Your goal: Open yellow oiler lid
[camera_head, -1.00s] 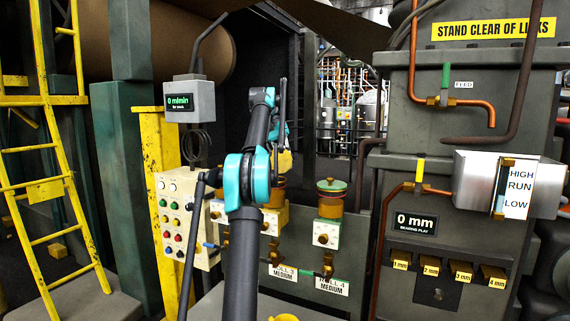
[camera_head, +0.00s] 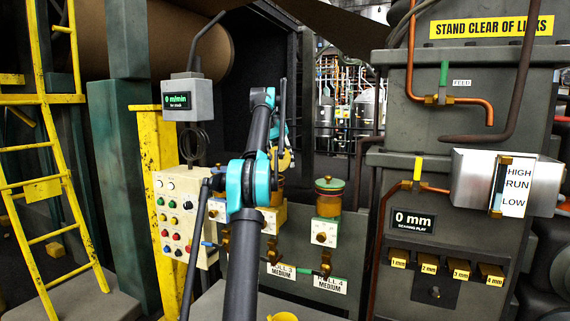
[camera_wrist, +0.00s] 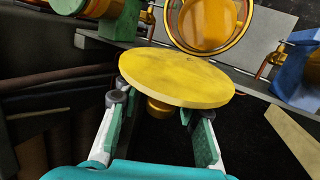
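The yellow oiler lid (camera_wrist: 178,77) is a round disc in the wrist view. It sits tilted at the ends of my gripper's fingers, with its small knob (camera_wrist: 158,107) between them. The oiler's round mouth (camera_wrist: 207,22) shows uncovered beyond it, apart from the lid in the picture. My gripper (camera_wrist: 158,112) has its fingers apart, with visible gaps either side of the knob; I cannot tell whether they touch the lid's edge. In the head view the lid (camera_head: 284,160) stands above the amber oiler body (camera_head: 278,190), and my arm partly hides both.
A second oiler (camera_head: 329,197) with a green lid stands to the right. A control panel (camera_head: 178,222) is to the left. The grey machine housing (camera_head: 455,110) with copper pipes fills the right side. A yellow ladder (camera_head: 50,150) stands far left.

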